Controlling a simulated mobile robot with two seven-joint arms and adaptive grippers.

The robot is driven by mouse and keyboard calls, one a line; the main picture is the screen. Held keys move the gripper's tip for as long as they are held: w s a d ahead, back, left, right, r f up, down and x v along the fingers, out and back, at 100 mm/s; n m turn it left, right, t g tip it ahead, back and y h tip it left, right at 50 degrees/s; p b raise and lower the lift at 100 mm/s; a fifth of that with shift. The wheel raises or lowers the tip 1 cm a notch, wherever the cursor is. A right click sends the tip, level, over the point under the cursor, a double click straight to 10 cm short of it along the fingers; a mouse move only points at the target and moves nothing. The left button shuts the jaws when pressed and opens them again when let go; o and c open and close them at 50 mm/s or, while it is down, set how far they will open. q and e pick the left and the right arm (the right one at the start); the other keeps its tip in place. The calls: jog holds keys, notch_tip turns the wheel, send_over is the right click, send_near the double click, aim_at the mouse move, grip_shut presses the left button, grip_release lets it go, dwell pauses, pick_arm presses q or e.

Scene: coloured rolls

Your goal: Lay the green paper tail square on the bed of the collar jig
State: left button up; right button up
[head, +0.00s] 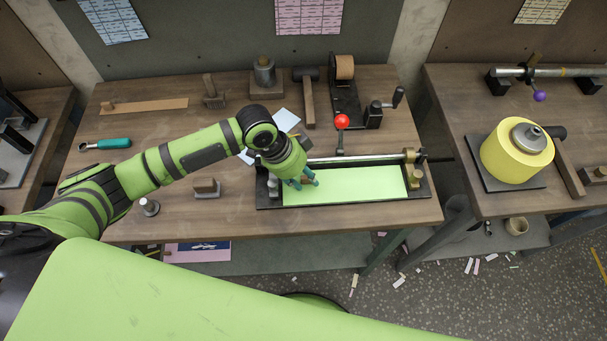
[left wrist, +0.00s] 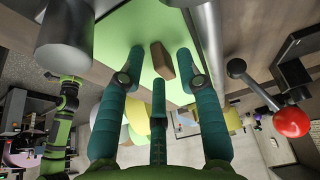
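The collar jig (head: 270,202) stands near the front edge of the middle bench, its bed a long dark frame. A flat pale green sheet (head: 360,185) lies over the bed, its left end partly hidden by my gripper. My left gripper (head: 304,180) is low over the left part of the sheet. In the left wrist view the teal fingers of my left gripper (left wrist: 160,62) stand apart over the green sheet (left wrist: 122,35). A small brown block (left wrist: 161,61) shows between their tips; whether they touch it is unclear. My right gripper is not in view.
A red-knobbed lever (head: 341,121) rises behind the jig, near a metal bar. A hammer (head: 308,98), a tape roll stand (head: 345,90), a small block (head: 206,188) and a teal-handled tool (head: 112,143) are on the bench. A yellow roll (head: 510,160) stands on the right bench.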

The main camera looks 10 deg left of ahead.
pick_arm(q)
jog(key=shift+s+d+p, duration=0.25)
jog(key=shift+s+p, duration=0.45)
jog(key=shift+s, duration=0.1)
dwell(0.6)
jog(key=shift+s+p, duration=0.2)
jog(key=shift+p, duration=0.25)
dwell(0.3)
jog(key=v, duration=1.2)
jog(key=shift+d, duration=0.1)
dwell(0.7)
